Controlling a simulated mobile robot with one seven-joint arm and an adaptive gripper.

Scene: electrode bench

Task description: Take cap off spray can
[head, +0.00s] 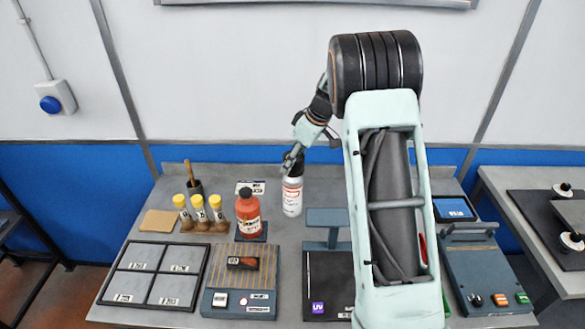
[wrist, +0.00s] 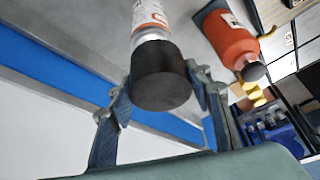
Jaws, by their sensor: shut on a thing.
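The spray can (head: 292,196) is a white cylinder with red print, upright at the back middle of the bench. Its white body (wrist: 149,18) also shows at the top of the wrist view. Its black cap (wrist: 160,76) is on its top end, between the fingers. My gripper (head: 292,163) reaches the can's top from above and behind. In the wrist view my gripper (wrist: 162,88) has a finger on each side of the cap and is shut on it.
A red bottle with a dark cap (head: 248,213) stands close to the left of the can. A slatted block (head: 243,268) and a divided tray (head: 108,294) lie in front. A dark stand (head: 328,218) is to the right.

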